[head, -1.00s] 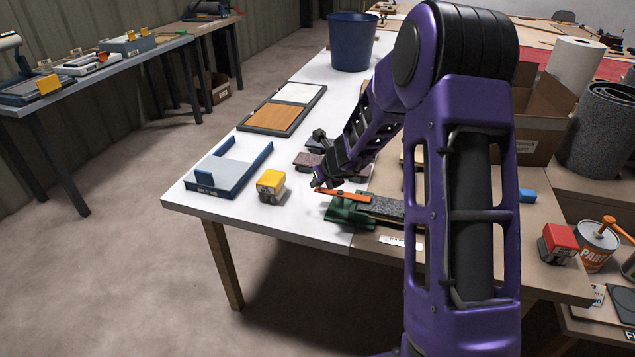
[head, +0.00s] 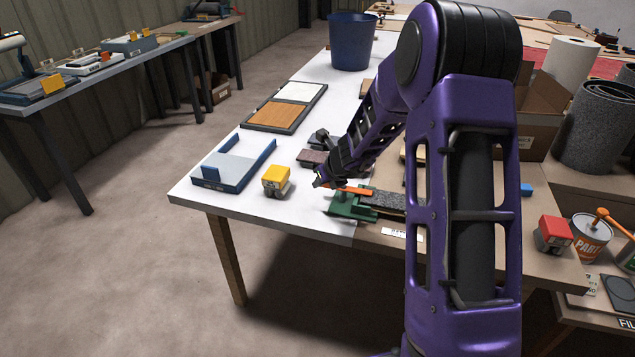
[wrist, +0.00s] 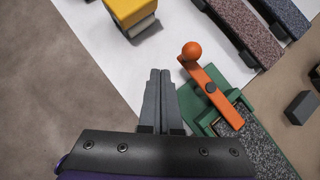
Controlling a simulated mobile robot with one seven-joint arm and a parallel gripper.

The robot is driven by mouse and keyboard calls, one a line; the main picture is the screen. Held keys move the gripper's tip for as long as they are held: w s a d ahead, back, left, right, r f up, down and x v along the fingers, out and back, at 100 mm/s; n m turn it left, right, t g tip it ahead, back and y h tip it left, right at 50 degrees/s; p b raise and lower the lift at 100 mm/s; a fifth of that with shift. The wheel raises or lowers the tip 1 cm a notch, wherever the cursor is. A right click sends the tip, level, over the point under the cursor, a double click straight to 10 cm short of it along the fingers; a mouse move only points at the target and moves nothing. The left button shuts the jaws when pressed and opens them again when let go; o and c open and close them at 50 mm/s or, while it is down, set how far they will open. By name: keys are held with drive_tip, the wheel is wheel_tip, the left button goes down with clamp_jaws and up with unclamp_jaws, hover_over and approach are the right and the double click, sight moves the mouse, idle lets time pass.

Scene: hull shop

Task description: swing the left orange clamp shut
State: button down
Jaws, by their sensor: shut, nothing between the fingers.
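The orange clamp lever (head: 358,190) sits on a green base (head: 346,206) at the front edge of the table. In the wrist view the orange lever (wrist: 220,98) has a round knob (wrist: 191,51) at its far end, and its other end reaches the near part of the green base (wrist: 244,81). A grey speckled strip (wrist: 258,152) runs out from the base. My gripper (wrist: 160,72) is shut and empty, left of the lever with a gap in the wrist view. In the head view my gripper (head: 318,182) hides the knob end. No second clamp is clearly visible.
A yellow block (head: 276,181) stands left of my gripper, with a blue-edged tray (head: 234,166) beyond it. Dark speckled blocks (wrist: 233,27) lie behind the clamp. A red block (head: 554,234) is at right. White tabletop between the yellow block and clamp is bare.

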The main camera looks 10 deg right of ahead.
drive_tip(key=s+a+r+p, duration=0.2)
drive_tip(key=s+r, duration=0.4)
drive_tip(key=r, duration=0.1)
drive_tip(key=shift+s+r+p, duration=0.3)
drive_tip(key=shift+r+p, duration=0.05)
drive_tip(key=shift+r, duration=0.05)
